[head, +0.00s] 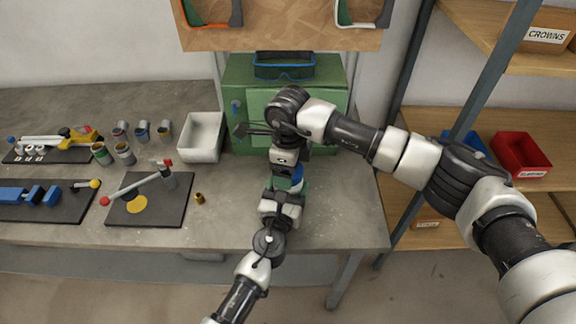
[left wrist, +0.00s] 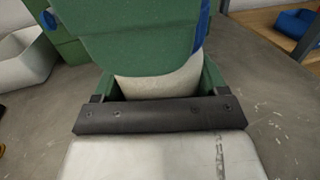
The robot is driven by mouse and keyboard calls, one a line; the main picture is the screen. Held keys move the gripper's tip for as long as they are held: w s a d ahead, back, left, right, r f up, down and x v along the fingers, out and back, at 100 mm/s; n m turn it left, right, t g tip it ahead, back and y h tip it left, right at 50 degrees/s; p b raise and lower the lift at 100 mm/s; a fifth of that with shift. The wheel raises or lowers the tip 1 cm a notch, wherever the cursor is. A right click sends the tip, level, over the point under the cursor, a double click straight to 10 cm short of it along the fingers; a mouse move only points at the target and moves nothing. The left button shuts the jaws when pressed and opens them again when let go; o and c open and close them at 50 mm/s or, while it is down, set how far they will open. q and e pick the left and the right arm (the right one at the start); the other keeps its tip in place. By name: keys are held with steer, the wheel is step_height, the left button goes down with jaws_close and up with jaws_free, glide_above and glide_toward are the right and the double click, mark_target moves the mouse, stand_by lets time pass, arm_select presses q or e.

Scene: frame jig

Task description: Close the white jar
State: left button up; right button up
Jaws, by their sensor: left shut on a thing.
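A pale, rounded body, which looks like the white jar, sits between the green fingers of my left gripper (left wrist: 158,88) in the left wrist view; the jar (left wrist: 165,82) shows only in part. In the head view my left gripper (head: 284,188) is shut on it in front of the green cabinet. A large green part with a blue strip covers the jar's top; I cannot tell whether it is my right gripper or a lid. My right gripper (head: 287,166) points down just above the left one. Its fingertips are hidden, and no lid is clearly visible.
A green cabinet (head: 240,75) stands behind the grippers. A white bin (head: 202,140), several small cans and dark mats with tools occupy the bench (head: 330,210) to the left. A shelf with a red bin (head: 520,155) stands at the right. The bench's front right is clear.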

steer(key=o, duration=0.3)
step_height(320, 180, up, 12)
steer(key=shift+r, duration=0.1)
stand_by(0.4)
arm_select(q)
steer(key=o, duration=1.7)
steer(key=shift+o, duration=0.2)
steer(key=v, duration=1)
steer(key=shift+s+a, duration=0.15)
steer(key=shift+s, duration=0.2)
arm_select(e)
steer(key=shift+f, duration=0.35)
